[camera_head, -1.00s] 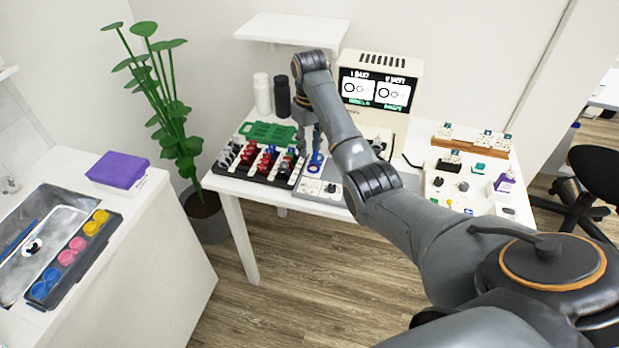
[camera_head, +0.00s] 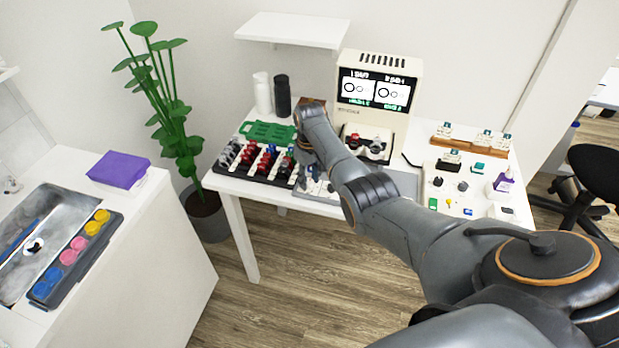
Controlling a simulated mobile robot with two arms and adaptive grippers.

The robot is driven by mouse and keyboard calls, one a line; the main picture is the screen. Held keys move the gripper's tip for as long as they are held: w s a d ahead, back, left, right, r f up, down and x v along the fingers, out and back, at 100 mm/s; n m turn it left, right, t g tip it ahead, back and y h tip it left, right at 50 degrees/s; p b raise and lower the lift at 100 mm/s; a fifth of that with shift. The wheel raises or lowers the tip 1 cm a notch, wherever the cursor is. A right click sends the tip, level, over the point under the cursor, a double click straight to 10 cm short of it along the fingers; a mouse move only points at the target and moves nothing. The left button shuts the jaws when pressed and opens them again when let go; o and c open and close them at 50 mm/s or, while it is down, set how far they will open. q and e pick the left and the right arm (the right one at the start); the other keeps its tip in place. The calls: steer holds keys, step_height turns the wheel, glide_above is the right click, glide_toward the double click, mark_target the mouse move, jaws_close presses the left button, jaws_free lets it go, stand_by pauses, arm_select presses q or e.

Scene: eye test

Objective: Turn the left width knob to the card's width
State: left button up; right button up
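My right gripper (camera_head: 313,178) is small and partly hidden under my wrist. It points down at the grey panel (camera_head: 327,195) at the table's front edge, and I cannot tell whether its fingers are open or touch anything. The panel's dark knobs are mostly hidden by the gripper, so the left width knob cannot be made out. Two more knobs, one black (camera_head: 438,181) and one grey (camera_head: 462,186), stand on the white board at the right. A small card stands in a black holder (camera_head: 448,166) behind them. My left gripper is not in view.
A cream machine (camera_head: 348,112) with a lit two-part screen (camera_head: 375,90) stands behind my arm. A rack of red, blue and dark pieces (camera_head: 233,168) and a green tray (camera_head: 268,132) lie to the left. A wooden card rack (camera_head: 468,143) is at the back right.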

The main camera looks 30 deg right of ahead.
steer(key=shift+c, duration=0.2)
jaws_close()
